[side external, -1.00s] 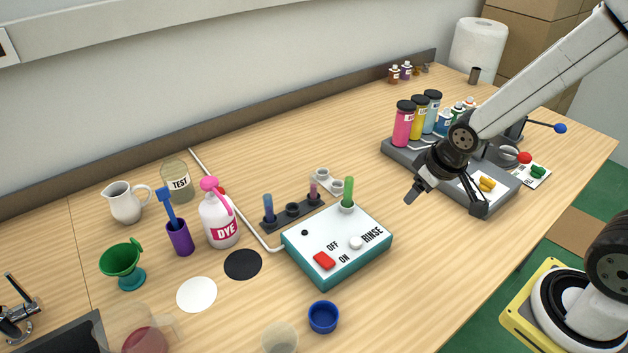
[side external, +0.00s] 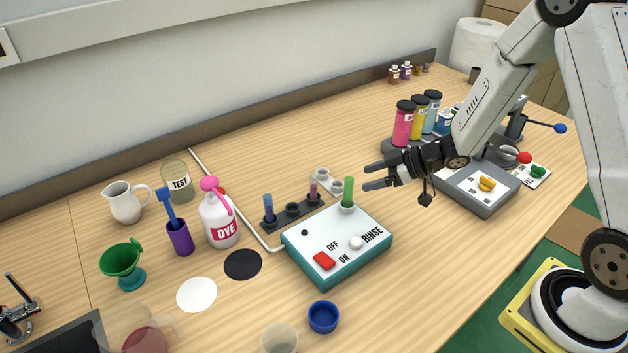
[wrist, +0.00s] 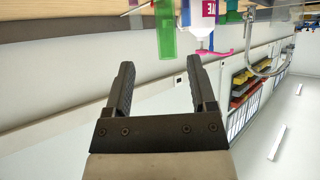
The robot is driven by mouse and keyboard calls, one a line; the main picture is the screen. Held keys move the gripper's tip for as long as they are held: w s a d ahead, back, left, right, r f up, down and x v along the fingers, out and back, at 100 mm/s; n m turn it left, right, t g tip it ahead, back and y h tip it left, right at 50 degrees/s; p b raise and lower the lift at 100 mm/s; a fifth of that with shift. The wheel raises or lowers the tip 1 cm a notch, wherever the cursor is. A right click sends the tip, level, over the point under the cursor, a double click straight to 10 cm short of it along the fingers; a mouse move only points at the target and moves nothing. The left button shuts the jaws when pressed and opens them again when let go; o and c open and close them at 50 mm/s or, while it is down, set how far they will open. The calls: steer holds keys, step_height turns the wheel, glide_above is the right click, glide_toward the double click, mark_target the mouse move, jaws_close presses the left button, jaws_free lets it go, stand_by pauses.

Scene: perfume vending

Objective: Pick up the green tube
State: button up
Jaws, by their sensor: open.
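The green tube (side external: 348,191) stands upright in a holder at the back corner of the white-topped rinse box (side external: 320,270). In the side view my gripper (side external: 367,176) is open and empty, its fingers pointing left. The fingertips are close to the tube's right side at about its height; I cannot tell the exact gap. In the wrist view the tube (wrist: 166,28) shows as a green upright shape beyond my open gripper (wrist: 157,75), at the top of the picture, with nothing between the fingers.
A dark rack (side external: 292,212) with blue and pink tubes stands left of the green tube. The dye bottle (side external: 219,222) stands further left.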

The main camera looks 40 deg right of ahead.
mark_target(348, 194)
steer(key=shift+s+a+f+y, duration=0.1)
steer(key=shift+a+y, duration=0.05)
steer(key=shift+y, duration=0.15)
steer(key=shift+x, duration=1.3)
steer(key=shift+a+f, duration=0.1)
steer(key=shift+x, duration=2.45)
steer(key=shift+s+f, duration=0.1)
jaws_close()
